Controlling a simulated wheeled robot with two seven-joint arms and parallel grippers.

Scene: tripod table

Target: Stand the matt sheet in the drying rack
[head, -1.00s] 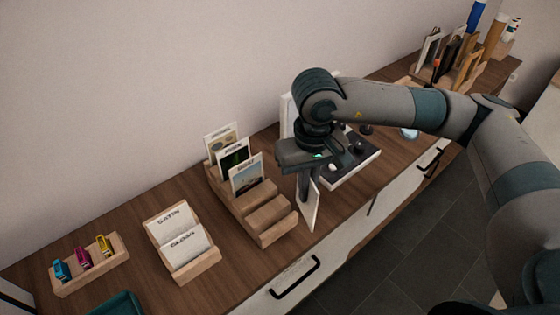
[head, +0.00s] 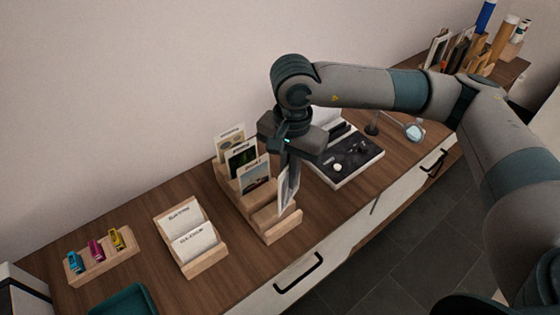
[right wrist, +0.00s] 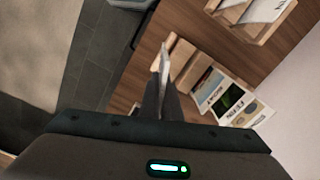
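The wooden drying rack (head: 283,229) is stepped, and three picture sheets, the front one (head: 254,178) among them, stand in its back slots. Its front slots look empty. My right gripper (head: 287,165) points down over the rack's front right part, shut on a thin pale sheet (head: 291,192), which I take as the matt sheet. The held sheet is upright and nearly edge-on. It also shows edge-on between the fingers (right wrist: 163,90) in the right wrist view, beside the rack (right wrist: 189,62). I cannot tell whether its lower edge touches a slot. My left gripper is out of view.
A wooden holder (head: 206,263) with satin and gloss cards stands left of the rack, a block with coloured clips (head: 101,265) further left. A black-topped box (head: 350,182) is close on the right. The wall runs behind; the front drawer has a handle (head: 299,273).

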